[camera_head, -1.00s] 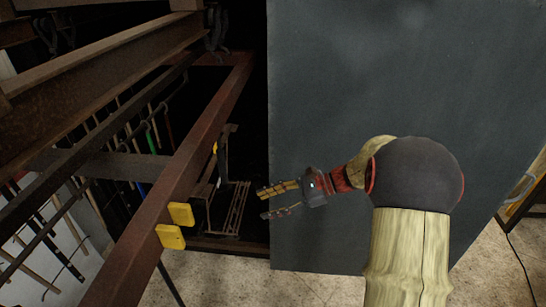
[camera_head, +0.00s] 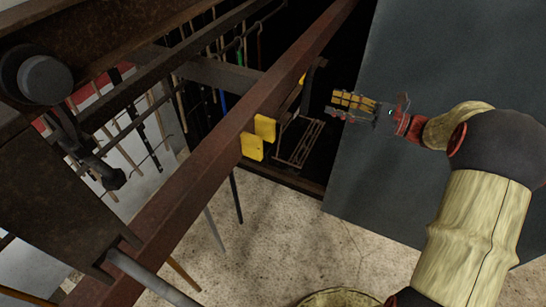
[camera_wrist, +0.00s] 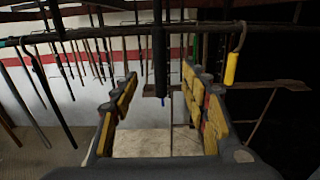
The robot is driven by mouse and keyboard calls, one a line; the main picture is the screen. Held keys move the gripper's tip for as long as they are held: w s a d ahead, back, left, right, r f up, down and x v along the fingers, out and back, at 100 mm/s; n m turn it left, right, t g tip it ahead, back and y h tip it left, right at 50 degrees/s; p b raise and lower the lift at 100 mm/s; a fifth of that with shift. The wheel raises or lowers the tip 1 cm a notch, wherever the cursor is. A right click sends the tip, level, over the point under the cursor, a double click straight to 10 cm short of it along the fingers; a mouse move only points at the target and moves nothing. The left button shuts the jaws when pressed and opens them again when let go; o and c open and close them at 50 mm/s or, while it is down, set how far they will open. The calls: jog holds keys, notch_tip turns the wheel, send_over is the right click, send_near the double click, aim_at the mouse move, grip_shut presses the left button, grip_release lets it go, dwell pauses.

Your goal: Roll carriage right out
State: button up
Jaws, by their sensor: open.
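A dark rusty assembly with a round grey roller (camera_head: 42,78) stands at the left edge of the head view. It may be the carriage; I cannot tell for sure. A long rust-red rail beam (camera_head: 205,165) runs diagonally from lower left to upper centre, with two yellow blocks (camera_head: 258,135) on its side. My gripper (camera_head: 350,106) is open and empty, right of the beam and apart from it, in front of a dark opening. In the wrist view my open gripper (camera_wrist: 160,112) has a dark hanging rod (camera_wrist: 159,60) showing between its fingers, farther off. Contact is not visible.
Long-handled tools (camera_head: 222,75) hang behind the beam. A slatted metal frame (camera_head: 300,142) sits in the dark opening. A large grey panel (camera_head: 450,60) stands on the right. A yellow-handled hook (camera_wrist: 231,68) hangs right in the wrist view. The concrete floor (camera_head: 285,225) is mostly clear.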

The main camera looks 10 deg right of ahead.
jog(key=b+x, duration=0.1)
jog(key=x, duration=0.4)
jog(key=shift+w+a, duration=0.25)
jog(key=shift+a, duration=0.05)
jog(key=shift+a, duration=0.1)
jog(key=shift+x, duration=1.2)
jog(key=c, duration=0.3)
jog(key=c, duration=0.8)
grip_shut()
